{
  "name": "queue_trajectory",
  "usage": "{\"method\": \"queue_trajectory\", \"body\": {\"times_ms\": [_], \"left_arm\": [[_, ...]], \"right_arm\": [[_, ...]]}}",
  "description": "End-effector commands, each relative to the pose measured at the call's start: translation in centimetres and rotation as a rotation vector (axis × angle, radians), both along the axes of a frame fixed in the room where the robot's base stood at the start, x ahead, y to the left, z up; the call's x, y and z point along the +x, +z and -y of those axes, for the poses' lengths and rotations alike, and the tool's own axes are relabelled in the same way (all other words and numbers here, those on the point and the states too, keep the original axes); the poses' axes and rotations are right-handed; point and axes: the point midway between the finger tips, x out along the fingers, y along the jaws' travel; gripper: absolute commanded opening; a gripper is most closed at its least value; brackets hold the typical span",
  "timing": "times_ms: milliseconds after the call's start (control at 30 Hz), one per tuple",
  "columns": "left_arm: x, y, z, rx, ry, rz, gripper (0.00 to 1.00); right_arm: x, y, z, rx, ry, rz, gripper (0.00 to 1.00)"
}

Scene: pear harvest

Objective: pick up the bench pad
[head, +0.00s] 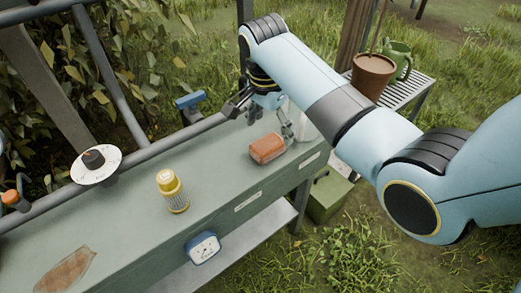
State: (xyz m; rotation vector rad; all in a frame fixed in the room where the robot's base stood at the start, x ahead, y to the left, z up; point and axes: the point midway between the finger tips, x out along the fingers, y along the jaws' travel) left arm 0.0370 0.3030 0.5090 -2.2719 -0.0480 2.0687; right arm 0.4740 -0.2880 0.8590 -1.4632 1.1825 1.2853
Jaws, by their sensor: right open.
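A small reddish-brown block with rounded edges (267,149), which looks like the bench pad, lies on the grey-green bench top (215,155) toward its right end. My right gripper (270,122) is open and empty, just behind and above the block, with one finger on each side of its body. The fingers look apart from the block, but the exact gap is hard to judge. My left gripper is not in view.
A yellow-capped bottle (173,191) stands left of the block. A flat brown piece (65,270) lies at the bench's lower left. A white dial (95,163) and a metal rail (160,149) run behind. A brown pot (372,77) and green can stand on a slatted table.

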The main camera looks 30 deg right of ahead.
Motion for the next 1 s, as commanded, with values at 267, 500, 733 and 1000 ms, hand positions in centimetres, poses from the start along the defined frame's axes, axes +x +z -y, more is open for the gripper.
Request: {"method": "queue_trajectory", "body": {"times_ms": [267, 500, 733, 1000], "left_arm": [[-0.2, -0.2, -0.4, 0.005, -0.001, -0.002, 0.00], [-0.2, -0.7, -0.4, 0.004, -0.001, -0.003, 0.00], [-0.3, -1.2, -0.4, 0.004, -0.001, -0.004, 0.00], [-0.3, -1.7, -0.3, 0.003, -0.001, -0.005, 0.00]], "right_arm": [[1.8, -0.4, 0.1, 0.003, -0.133, -0.010, 0.85], [1.9, -3.6, 0.6, 0.002, -0.131, -0.007, 0.85], [2.0, -6.3, 1.2, 0.002, -0.130, -0.008, 0.85], [2.1, -9.0, 1.5, 0.004, -0.129, -0.006, 0.85]]}}
